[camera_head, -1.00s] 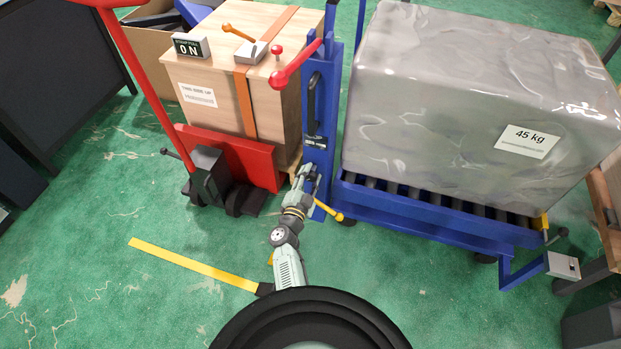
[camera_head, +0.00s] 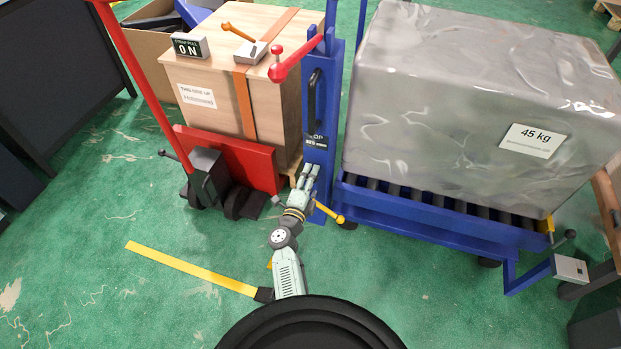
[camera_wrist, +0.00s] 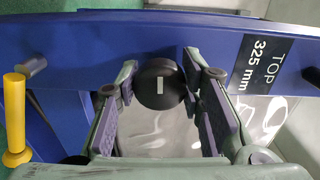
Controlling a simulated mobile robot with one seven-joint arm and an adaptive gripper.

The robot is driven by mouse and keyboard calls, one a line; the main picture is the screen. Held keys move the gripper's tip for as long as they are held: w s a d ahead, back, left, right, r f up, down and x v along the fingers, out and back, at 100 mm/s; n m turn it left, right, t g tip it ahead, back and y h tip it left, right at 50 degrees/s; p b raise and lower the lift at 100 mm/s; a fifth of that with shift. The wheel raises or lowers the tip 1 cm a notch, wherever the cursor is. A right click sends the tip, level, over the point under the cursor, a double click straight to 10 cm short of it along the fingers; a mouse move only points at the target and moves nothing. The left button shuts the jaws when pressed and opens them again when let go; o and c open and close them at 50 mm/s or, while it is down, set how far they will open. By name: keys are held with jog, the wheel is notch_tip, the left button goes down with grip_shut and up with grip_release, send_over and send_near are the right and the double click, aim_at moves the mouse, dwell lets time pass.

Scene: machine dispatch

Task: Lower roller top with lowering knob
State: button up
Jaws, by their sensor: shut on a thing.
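The lowering knob (camera_wrist: 158,83), round and black with a small white mark, sits on the blue upright in the wrist view. My gripper (camera_wrist: 160,92) has its two fingers on either side of the knob and is shut on it. In the head view my gripper (camera_head: 310,172) is at the lower part of the blue post (camera_head: 318,155) and hides the knob. The roller top (camera_head: 430,215) is a blue frame with dark rollers, right of the post. It carries a large grey wrapped load (camera_head: 470,110) marked 45 kg. A label (camera_wrist: 262,62) reads TOP 325 mm.
A yellow-handled lever (camera_head: 329,212) sticks out close to my gripper, also in the wrist view (camera_wrist: 15,115). A red pallet truck (camera_head: 245,165) with a wooden crate (camera_head: 215,115) stands left. A small grey box (camera_head: 570,268) is at right. The green floor is open at left front.

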jog(key=shift+m, duration=0.3)
jog(key=o, duration=1.2)
jog(key=v, duration=0.7)
jog(key=shift+s, duration=0.25)
jog(key=shift+r, duration=0.1)
